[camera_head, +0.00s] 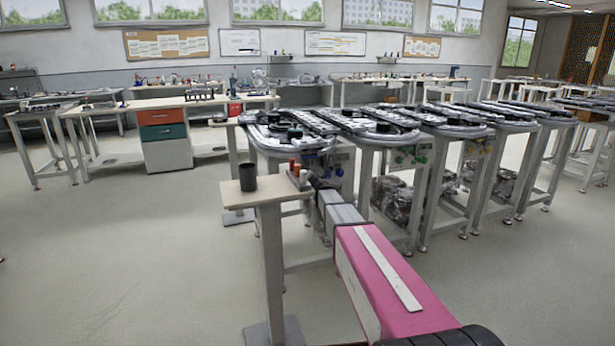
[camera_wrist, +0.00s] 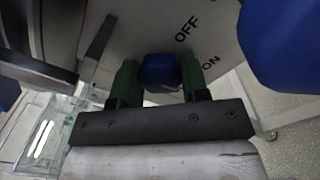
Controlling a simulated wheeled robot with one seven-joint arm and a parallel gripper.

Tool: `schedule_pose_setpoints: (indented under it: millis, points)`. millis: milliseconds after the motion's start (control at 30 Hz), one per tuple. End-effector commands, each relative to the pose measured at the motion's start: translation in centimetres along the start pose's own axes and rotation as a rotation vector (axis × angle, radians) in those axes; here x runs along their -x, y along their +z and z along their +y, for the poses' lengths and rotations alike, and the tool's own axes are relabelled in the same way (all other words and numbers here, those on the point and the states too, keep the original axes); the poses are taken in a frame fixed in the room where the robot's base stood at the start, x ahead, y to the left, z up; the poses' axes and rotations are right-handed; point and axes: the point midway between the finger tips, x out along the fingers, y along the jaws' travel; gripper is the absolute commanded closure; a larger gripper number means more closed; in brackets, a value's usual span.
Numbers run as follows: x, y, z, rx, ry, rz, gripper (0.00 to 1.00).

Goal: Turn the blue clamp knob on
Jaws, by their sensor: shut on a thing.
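The blue clamp knob (camera_wrist: 160,72) is in the middle of the wrist view, in front of a light panel (camera_wrist: 212,20) printed with OFF and ON. The OFF label is above right of the knob and the ON label is to its right. The two green fingers of my gripper (camera_wrist: 158,84) are on either side of the knob, shut on it. Which label the knob points to cannot be told. In the head view my arm reaches to the front of the nearest ring track (camera_head: 290,132), and the knob cannot be made out there.
A larger blue round part (camera_wrist: 284,45) is close at the upper right of the wrist view. A clear plastic box (camera_wrist: 45,135) is at lower left. In the head view a small stand (camera_head: 268,194) with a dark cup (camera_head: 248,178) is left of my arm. Open floor lies left.

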Motion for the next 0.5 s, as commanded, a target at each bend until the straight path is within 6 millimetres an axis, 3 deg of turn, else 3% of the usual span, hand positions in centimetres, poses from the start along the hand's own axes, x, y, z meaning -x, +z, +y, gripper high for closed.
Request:
schedule_pose_setpoints:
  millis: [500]
  points:
    - [0.07,-0.06,-0.06,-0.124,-0.002,0.0,0.82]
